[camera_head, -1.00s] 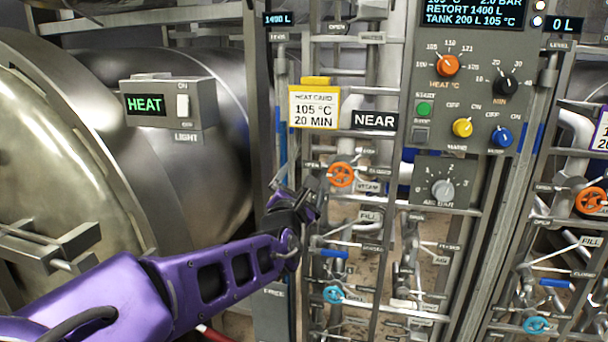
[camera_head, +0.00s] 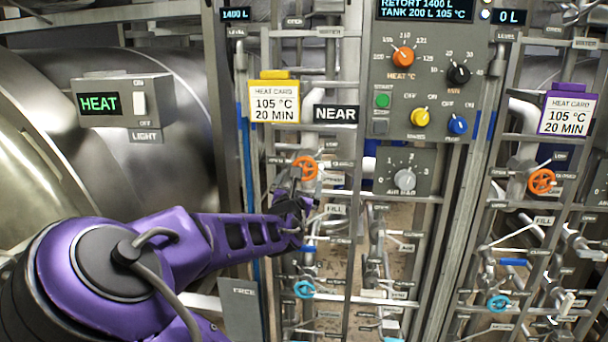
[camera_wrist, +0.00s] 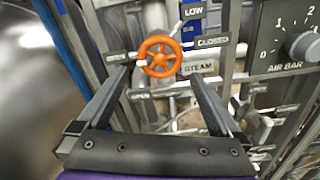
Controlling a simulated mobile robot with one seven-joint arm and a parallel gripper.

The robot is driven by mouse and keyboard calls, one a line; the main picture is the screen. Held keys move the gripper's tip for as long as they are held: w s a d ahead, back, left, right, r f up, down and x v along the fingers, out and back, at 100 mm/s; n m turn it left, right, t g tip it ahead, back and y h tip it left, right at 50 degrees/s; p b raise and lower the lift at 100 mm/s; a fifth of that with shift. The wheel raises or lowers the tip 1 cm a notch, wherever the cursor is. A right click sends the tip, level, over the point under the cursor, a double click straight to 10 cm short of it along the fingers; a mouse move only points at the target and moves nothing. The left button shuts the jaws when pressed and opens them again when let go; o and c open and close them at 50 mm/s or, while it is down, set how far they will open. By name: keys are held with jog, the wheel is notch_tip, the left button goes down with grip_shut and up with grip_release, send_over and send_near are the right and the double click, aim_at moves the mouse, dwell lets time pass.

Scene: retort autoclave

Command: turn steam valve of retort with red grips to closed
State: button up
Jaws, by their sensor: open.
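An orange steam valve wheel (camera_head: 305,168) sits on the pipe rack under the yellow heat card. In the wrist view the wheel (camera_wrist: 159,57) is ahead, near a STEAM label, with OPEN at its left, LOW above and CLOSED at its right. My gripper (camera_wrist: 158,75) is open, with one finger on each side below the wheel and nothing between them. In the head view my gripper (camera_head: 292,195) is just below and left of the wheel. Whether the fingertips touch the wheel cannot be told. A second orange wheel (camera_head: 542,181) is on the right rack. No red grips are clearly visible.
A yellow heat card (camera_head: 274,100) and a NEAR sign (camera_head: 335,113) hang above the wheel. The control panel (camera_head: 405,155) stands at right. A blue lever (camera_head: 308,249) and a cyan wheel (camera_head: 304,289) lie below. A HEAT box (camera_head: 125,105) is at left.

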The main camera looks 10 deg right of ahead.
aim_at(304, 173)
jog(key=x, duration=0.6)
jog(key=shift+w, duration=0.25)
jog(key=c, duration=1.1)
jog(key=shift+c, duration=0.2)
